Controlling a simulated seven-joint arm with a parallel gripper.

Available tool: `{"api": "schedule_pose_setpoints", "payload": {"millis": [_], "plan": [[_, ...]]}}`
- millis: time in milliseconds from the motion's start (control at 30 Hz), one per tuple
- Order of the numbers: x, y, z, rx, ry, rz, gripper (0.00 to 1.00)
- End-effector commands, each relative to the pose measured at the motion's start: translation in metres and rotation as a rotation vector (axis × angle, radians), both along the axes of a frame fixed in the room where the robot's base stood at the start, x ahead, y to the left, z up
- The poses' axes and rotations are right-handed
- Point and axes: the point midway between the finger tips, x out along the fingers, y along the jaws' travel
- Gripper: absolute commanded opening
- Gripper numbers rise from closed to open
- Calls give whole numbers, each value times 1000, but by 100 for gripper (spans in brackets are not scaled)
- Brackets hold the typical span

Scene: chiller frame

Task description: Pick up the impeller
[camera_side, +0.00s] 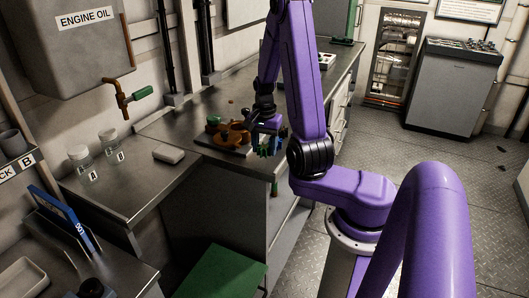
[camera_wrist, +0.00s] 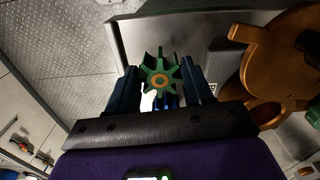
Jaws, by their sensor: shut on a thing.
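The impeller (camera_wrist: 161,74) is a green wheel with several vanes and an orange-brown hub ring. In the wrist view it sits between the two dark blue fingers of my gripper (camera_wrist: 166,88), which is shut on it. In the side view the impeller (camera_side: 272,146) shows as a small green shape at the counter's front edge, beside an orange-brown housing. My gripper (camera_side: 268,128) is above it there, partly dark and hard to make out. In the wrist view the orange housing (camera_wrist: 270,62) stands to the right, apart from the impeller.
The metal counter (camera_side: 185,127) runs along the wall. Two lidded jars (camera_side: 80,157) and a pale block (camera_side: 169,154) stand on its left part. A grey engine oil tank (camera_side: 85,45) with a tap hangs above. A green box top (camera_side: 221,272) lies below. Open floor is at the right.

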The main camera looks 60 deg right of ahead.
Motion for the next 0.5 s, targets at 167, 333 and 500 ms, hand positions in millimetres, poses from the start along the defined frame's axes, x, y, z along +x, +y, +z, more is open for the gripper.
{"api": "schedule_pose_setpoints", "payload": {"millis": [167,333,500], "plan": [[-17,10,26,-5,-4,-3,20],[-35,20,51,-5,-4,-3,20],[-58,34,69,-4,-3,-3,20]]}}
